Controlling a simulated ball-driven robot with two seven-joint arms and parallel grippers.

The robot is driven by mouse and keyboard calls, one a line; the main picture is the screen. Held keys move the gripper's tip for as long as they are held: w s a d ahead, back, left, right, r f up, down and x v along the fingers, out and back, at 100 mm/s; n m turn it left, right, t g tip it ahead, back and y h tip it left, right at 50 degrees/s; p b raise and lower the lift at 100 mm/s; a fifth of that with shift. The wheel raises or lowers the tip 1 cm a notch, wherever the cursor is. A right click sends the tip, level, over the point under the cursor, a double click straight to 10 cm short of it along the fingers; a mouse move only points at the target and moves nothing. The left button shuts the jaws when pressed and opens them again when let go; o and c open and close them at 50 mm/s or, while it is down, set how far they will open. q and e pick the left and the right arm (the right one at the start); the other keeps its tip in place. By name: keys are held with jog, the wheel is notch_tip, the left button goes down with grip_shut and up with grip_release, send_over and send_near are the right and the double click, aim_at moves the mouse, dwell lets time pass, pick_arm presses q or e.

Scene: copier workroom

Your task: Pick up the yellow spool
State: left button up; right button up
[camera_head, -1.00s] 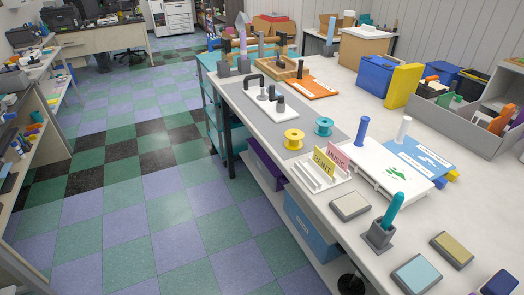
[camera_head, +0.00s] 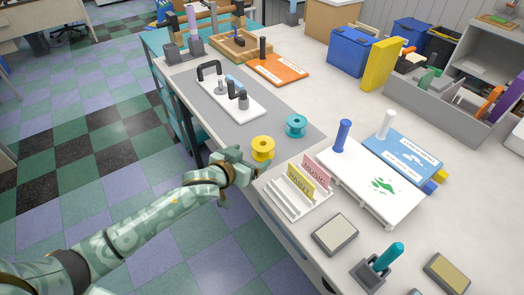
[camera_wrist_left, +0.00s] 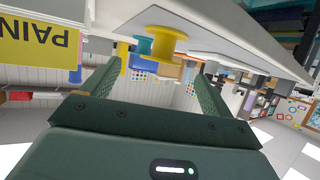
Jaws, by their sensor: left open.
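The yellow spool (camera_head: 262,149) stands upright on the grey mat, near the table's front edge. It also shows upside down in the left wrist view (camera_wrist_left: 164,44), ahead of the fingers and roughly between their tips. My left gripper (camera_head: 241,163) is at the table edge, just left of and nearer than the spool. In the left wrist view its two fingers (camera_wrist_left: 157,76) are spread with nothing held between them. I cannot tell whether a finger touches the spool. My right gripper is in neither view.
A teal spool (camera_head: 296,125) stands behind and right of the yellow one. A white rack with upright cards (camera_head: 301,181) is close on the near side. Bare mat lies between.

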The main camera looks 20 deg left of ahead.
aim_at(263, 148)
pick_arm(q)
jog(key=b+x, duration=0.1)
jog(key=x, duration=0.3)
jog(key=shift+f, duration=0.1)
jog(key=b+x, duration=0.1)
jog(key=x, duration=0.1)
jog(key=b+x, duration=0.1)
jog(key=x, duration=0.2)
jog(key=shift+w+a+f+b, duration=0.1)
jog(key=shift+a+f+b, duration=0.1)
jog(key=shift+f+b, duration=0.15)
jog(key=shift+w+r, duration=0.1)
jog(key=shift+w, duration=0.05)
jog(key=shift+r, duration=0.1)
jog(key=c, duration=1.1)
